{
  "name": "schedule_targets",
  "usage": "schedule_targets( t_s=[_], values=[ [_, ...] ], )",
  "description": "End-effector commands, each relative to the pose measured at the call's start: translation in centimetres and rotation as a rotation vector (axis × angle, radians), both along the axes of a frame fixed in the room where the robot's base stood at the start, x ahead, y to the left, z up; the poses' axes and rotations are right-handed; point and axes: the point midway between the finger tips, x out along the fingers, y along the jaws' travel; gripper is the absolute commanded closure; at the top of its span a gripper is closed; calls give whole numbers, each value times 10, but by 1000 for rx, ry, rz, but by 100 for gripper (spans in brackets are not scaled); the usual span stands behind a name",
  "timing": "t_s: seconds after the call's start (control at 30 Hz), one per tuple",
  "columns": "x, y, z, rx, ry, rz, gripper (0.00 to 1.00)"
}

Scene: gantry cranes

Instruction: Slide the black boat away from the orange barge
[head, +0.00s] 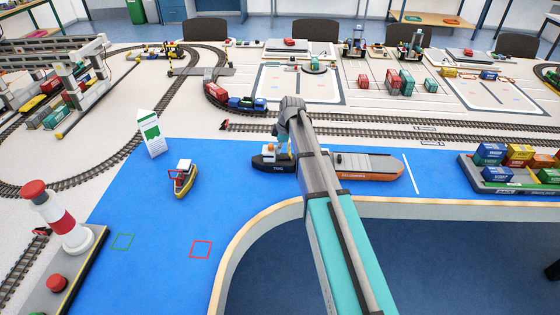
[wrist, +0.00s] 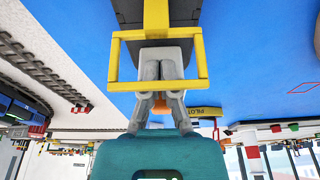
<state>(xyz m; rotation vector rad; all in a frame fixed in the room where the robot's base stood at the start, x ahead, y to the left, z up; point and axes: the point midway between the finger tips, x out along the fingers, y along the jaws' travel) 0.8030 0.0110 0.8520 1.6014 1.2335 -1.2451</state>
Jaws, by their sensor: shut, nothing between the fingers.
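The black boat (head: 270,161), marked TUG, sits on the blue water area with an orange and white cabin, left of my arm. The orange barge (head: 372,167) lies to its right; my arm hides the gap between them. My gripper (head: 284,134) is at the boat's right end, its fingers mostly hidden in the head view. In the wrist view my gripper (wrist: 160,70) is shut and empty. Its fingertips overlap a yellow frame (wrist: 203,58) that appears to belong to the black boat. I cannot tell whether they touch it.
A yellow pilot boat (head: 183,179) and a white-green marker (head: 151,134) stand to the left. A container barge (head: 500,183) lies at the right. Rail tracks (head: 370,121) run behind. Blue surface between the black boat and the pilot boat is clear.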

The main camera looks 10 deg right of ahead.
Motion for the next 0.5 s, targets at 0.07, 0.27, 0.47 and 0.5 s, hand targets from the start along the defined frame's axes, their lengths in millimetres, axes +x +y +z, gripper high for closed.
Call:
schedule_targets(
  t_s=[0.07, 0.27, 0.47, 0.5],
  values=[
    [1, 3, 0, 1, 0, 0, 100],
    [3, 10, 0, 1, 0, 0, 100],
    [5, 17, 0, 1, 0, 0, 100],
    [5, 19, 0, 1, 0, 0, 100]
  ],
)
